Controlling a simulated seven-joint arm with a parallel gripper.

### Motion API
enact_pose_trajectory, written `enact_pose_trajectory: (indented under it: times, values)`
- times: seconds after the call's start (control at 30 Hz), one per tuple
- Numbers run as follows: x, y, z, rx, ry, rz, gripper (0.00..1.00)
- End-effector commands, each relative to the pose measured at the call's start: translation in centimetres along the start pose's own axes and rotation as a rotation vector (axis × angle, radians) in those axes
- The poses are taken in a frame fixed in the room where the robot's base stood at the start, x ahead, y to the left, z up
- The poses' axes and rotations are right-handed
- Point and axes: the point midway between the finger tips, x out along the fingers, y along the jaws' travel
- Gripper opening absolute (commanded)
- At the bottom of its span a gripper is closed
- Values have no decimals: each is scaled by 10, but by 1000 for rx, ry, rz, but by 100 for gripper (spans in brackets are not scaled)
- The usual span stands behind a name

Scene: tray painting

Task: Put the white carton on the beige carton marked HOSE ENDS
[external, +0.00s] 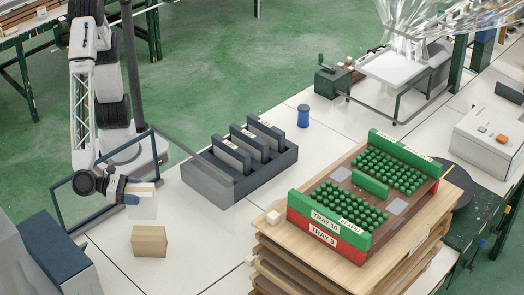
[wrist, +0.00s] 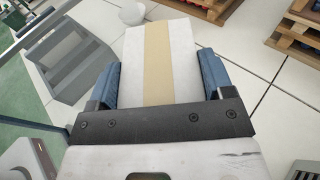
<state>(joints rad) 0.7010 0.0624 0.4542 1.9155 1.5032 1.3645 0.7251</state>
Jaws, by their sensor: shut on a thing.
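The white carton (external: 143,208) has a tan strip along its top and is held in my gripper (external: 134,196). In the wrist view the white carton (wrist: 188,50) sits between the two blue fingers of my gripper (wrist: 159,74), which touch its sides. The beige carton (external: 149,241) stands on the pale table just below the white carton in the external view, with a visible gap between them. No lettering can be read on it. I cannot make out the beige carton in the wrist view.
A dark grey rack (external: 237,172) with upright slabs stands right of my gripper. A wooden stack (external: 275,245) bears red and green trays at right. Table around the beige carton is mostly clear.

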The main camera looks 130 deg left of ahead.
Motion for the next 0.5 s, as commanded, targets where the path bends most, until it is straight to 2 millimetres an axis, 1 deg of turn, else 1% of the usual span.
enact_pose_trajectory:
  times: [0.13,0.27,0.5]
  values:
    - [0,0,-1,0,0,0,41]
    - [2,0,-10,1,0,0,41]
    - [8,0,-41,3,0,0,41]
